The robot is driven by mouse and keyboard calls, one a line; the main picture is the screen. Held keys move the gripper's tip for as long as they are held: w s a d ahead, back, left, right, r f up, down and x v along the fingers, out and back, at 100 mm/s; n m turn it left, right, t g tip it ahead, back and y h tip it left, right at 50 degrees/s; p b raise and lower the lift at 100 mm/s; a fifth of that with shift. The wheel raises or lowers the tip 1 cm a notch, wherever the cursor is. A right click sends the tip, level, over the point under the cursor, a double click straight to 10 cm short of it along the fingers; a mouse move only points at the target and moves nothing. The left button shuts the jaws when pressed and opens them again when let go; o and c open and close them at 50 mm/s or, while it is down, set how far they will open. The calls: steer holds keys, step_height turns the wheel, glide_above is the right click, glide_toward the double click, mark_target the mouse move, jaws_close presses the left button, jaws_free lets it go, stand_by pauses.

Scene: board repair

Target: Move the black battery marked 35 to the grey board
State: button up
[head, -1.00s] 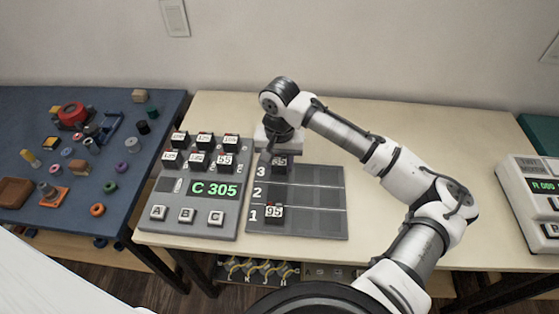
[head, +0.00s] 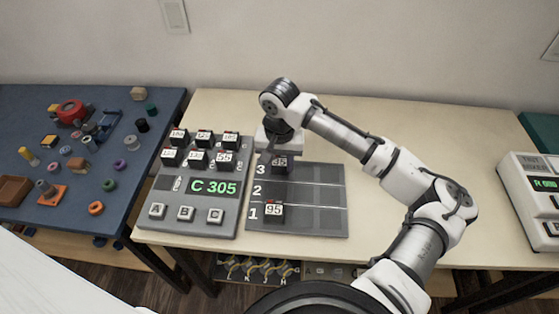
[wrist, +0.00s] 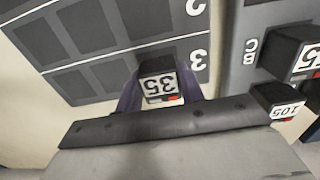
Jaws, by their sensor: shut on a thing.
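The black battery marked 35 (wrist: 160,82) is between my gripper's fingers in the wrist view, with its white label facing the camera. In the head view the same battery (head: 280,163) shows just below my gripper (head: 278,150), at row 3 of the grey board (head: 318,221). My gripper (wrist: 160,98) is shut on it. Whether the battery's base touches the board is hard to tell. Another black battery, marked 95 (head: 273,211), stands in row 1 of the board.
Left of the board is a grey console (head: 205,228) with a C 305 display, lettered buttons and several black batteries, one marked 55 (head: 224,160). A white device (head: 530,190) stands at the right. The wooden table between is clear.

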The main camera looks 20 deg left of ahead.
mark_target(280, 161)
steer(key=shift+f, duration=0.2)
steer(key=o, duration=1.1)
steer(key=shift+r, duration=0.1)
step_height(280, 161, up, 14)
steer(key=shift+b, duration=0.35)
